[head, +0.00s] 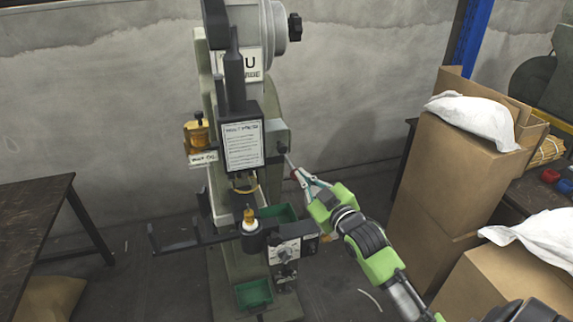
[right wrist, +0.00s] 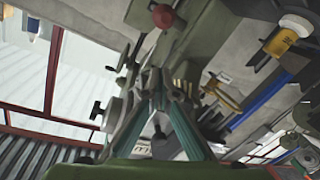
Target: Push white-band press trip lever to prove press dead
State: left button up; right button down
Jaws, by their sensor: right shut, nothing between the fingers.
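The press (head: 240,130) is a tall grey-green machine against the wall in the head view, with a white plate at its top and a notice on its black front box. The trip lever (head: 288,161) is a thin rod slanting down from the press's right side; its red knob (head: 294,175) is partly hidden by my fingers. My right gripper (head: 300,174) is shut and empty, with its fingertips at the knob. Contact cannot be told. In the right wrist view, a red knob (right wrist: 163,16) shows beyond the shut fingertips. My left gripper is not in view.
Cardboard boxes (head: 440,175) with white bags stand close to the right of my right arm. A dark table (head: 35,215) is at the left. Green bins (head: 254,294) and a control box (head: 286,253) are on the press's lower part. Floor shows between the table and press.

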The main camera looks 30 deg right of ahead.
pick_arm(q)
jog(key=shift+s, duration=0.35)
pick_arm(e)
jog(key=shift+r, duration=0.1)
jog(key=p, duration=0.2)
send_over(294, 178)
jog(key=w+a, duration=0.1)
jog(key=f, duration=0.1)
jog(key=f+p, duration=0.1)
jog(key=f, duration=0.1)
jog(key=shift+s+d+f, duration=0.1)
jog(key=shift+s+d, duration=0.2)
jog(key=shift+d, duration=0.1)
jog(key=shift+s+d+f+p, duration=0.25)
jog(key=shift+s+f+p, duration=0.05)
jog(key=shift+f, duration=0.15)
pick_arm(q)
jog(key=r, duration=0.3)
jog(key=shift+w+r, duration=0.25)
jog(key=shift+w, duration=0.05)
pick_arm(e)
jog(key=shift+a, duration=0.1)
